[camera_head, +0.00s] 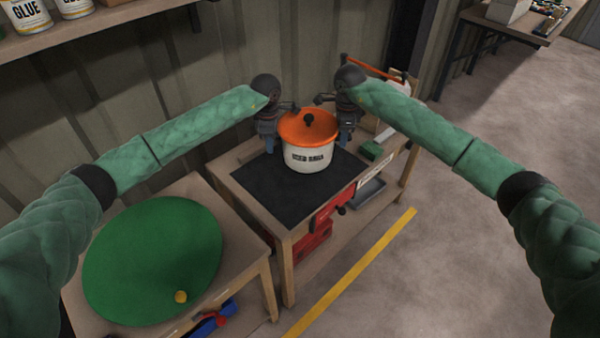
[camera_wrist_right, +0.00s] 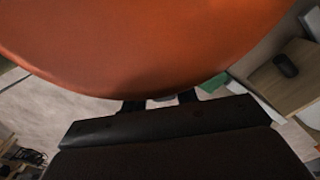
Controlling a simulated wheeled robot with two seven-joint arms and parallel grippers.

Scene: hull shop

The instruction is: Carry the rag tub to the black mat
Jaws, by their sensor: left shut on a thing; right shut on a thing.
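The rag tub (camera_head: 308,158) is a white pot with dark lettering, an orange lid (camera_head: 306,127) and a black knob. It is upright at the black mat (camera_head: 268,188), over its back right part; I cannot tell whether it touches the mat. My left gripper (camera_head: 271,140) is shut on the tub's left side. My right gripper (camera_head: 343,135) is shut on its right side. In the right wrist view the orange lid (camera_wrist_right: 150,45) fills the top, and the tub's handle is mostly hidden between the fingers.
A green round board (camera_head: 150,260) with a yellow knob lies on a lower table at the left. A green block (camera_head: 372,150) sits right of the tub. A yellow line (camera_head: 350,270) crosses the floor.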

